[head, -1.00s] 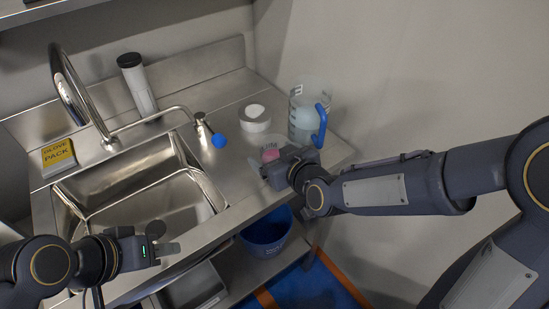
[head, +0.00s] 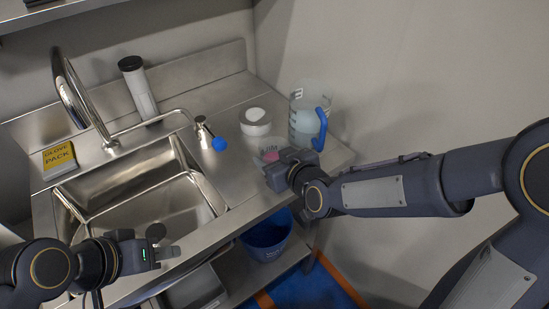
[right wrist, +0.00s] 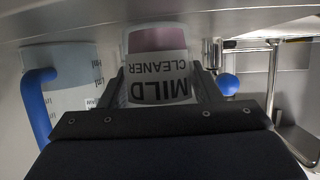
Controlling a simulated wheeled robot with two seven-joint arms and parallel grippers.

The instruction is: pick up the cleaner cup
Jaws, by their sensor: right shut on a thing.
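The cleaner cup (right wrist: 157,66) is a clear cup with pink contents and a white label reading "MILD CLEANER", upside down in the right wrist view. In the head view the cup (head: 268,148) is at the counter's right part, its lower side hidden by my right gripper. My right gripper (head: 275,168) is shut on the cup, with a finger on each side of it in the right wrist view (right wrist: 160,88). I cannot tell whether the cup is clear of the counter. My left gripper (head: 168,253) is empty in front of the sink; its finger gap is not clear.
A blue bucket (head: 266,240) is below the counter.

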